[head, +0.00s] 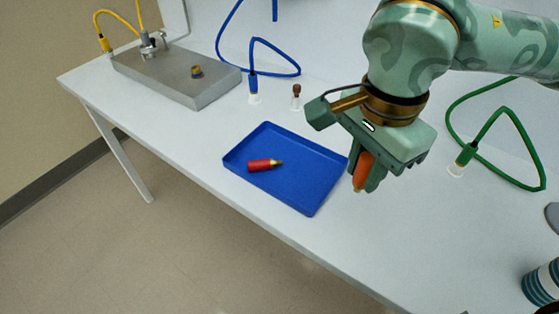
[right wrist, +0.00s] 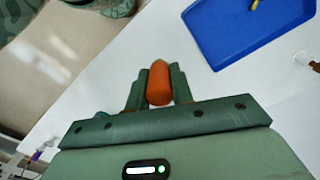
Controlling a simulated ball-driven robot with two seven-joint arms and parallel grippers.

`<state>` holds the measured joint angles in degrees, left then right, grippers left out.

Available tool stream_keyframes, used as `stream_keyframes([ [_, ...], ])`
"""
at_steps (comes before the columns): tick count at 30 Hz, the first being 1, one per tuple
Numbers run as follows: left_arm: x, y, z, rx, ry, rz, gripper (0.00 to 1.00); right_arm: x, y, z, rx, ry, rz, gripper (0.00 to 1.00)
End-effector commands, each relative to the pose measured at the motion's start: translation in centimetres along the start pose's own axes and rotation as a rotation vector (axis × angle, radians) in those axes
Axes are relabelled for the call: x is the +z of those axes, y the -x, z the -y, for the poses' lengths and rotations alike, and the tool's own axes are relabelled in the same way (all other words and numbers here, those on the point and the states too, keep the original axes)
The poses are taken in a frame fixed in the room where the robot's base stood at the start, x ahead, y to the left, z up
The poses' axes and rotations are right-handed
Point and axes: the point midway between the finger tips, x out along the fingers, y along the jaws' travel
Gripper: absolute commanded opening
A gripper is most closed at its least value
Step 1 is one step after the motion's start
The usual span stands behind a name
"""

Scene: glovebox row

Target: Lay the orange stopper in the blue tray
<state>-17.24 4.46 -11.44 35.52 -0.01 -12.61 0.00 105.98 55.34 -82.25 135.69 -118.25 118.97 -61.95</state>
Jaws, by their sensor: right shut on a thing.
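The orange stopper (head: 363,170) is between the fingers of my right gripper (head: 367,176), which is shut on it. It points downward in the head view, just right of the blue tray, seemingly above the table. The right wrist view also shows the orange stopper (right wrist: 159,84) between the two green fingers of my right gripper (right wrist: 158,88). The blue tray (head: 310,200) lies on the white table, and part of it shows in the right wrist view (right wrist: 235,35). A red stopper with a yellowish tip (head: 262,165) lies in the tray. My left gripper is not in view.
A grey metal block (head: 175,80) with fittings stands at the back left of the white table (head: 200,135). A blue hose (head: 253,82), a small brown-topped piece (head: 296,92) and a green hose (head: 466,153) stand behind. A striped cup (head: 540,284) is at the lower right.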

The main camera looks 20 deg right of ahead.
Motion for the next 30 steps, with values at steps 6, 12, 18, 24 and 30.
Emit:
stream_keyframes([
  [6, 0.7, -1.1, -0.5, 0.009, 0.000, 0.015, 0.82, -0.3, -1.8, 3.1, 0.004, -0.042, 0.001, 0.00],
  [12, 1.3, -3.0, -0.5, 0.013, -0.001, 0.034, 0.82, -1.0, -4.7, 9.1, 0.006, -0.041, 0.001, 0.00],
  [18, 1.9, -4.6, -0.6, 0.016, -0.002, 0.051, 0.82, -1.3, -8.4, 12.2, 0.006, -0.038, 0.001, 0.00],
  [24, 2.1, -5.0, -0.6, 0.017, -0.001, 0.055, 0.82, -1.5, -9.4, 13.3, 0.001, -0.037, 0.000, 0.00],
  [30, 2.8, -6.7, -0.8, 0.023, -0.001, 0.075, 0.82, -1.5, -12.7, 14.0, 0.008, -0.035, 0.002, 0.00],
])
